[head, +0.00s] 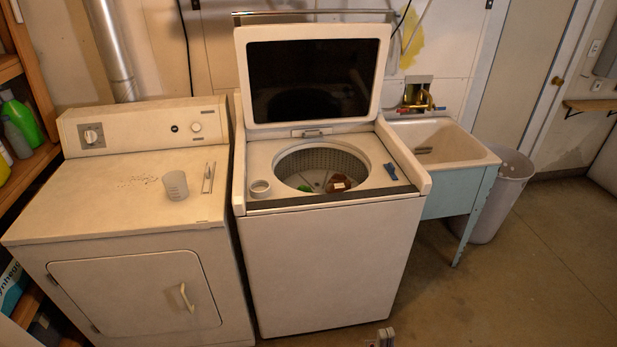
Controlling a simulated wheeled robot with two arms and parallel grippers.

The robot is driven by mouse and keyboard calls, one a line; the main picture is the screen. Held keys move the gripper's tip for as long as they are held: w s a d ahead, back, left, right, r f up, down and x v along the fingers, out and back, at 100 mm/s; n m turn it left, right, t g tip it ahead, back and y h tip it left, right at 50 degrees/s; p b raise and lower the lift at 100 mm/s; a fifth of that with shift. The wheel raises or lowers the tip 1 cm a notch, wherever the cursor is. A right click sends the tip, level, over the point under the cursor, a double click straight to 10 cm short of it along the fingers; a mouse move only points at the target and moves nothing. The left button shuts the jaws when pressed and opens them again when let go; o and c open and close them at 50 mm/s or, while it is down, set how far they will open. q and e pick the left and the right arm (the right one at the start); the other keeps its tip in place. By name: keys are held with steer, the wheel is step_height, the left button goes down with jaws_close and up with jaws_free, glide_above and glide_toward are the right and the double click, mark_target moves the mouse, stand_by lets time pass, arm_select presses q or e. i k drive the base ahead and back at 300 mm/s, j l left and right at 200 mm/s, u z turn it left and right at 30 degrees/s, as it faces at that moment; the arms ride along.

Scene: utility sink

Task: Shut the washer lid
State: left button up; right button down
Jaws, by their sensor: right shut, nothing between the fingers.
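The washer (332,262) is a white top-loader in the middle of the head view. Its lid (382,77) stands raised and upright at the back, with a dark panel in a white frame. The round tub opening (322,164) is uncovered, and a few coloured items lie inside it. My right gripper (385,336) shows only at the bottom edge, low in front of the washer, apart from it and from the lid. It is shut and holds nothing. My left gripper is not in view.
A dryer (110,215) stands on the left with a cup (175,185) on top. A utility sink (455,144) and a bin (505,192) stand right. Floor at right is clear.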

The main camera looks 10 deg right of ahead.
mark_target(291, 75)
steer(key=i+l+z, duration=0.7)
steer(key=z, duration=0.2)
steer(key=i+l+z, duration=0.1)
steer(key=i+z, duration=0.35)
steer(key=i+l+z, duration=0.2)
steer(key=i+z, duration=0.2)
steer(key=i+l+z, duration=0.1)
steer(key=i+z, duration=0.75)
steer(key=i+l+u, duration=0.1)
steer(key=i+u, duration=0.4)
steer(key=i, duration=0.3)
steer(key=i+u, duration=0.1)
steer(key=u, duration=0.3)
steer(key=i+u, duration=0.15)
steer(key=u, duration=0.25)
steer(key=i+u, duration=0.1)
steer(key=u, duration=0.25)
steer(key=i+l+u, duration=0.1)
steer(key=u, duration=0.3)
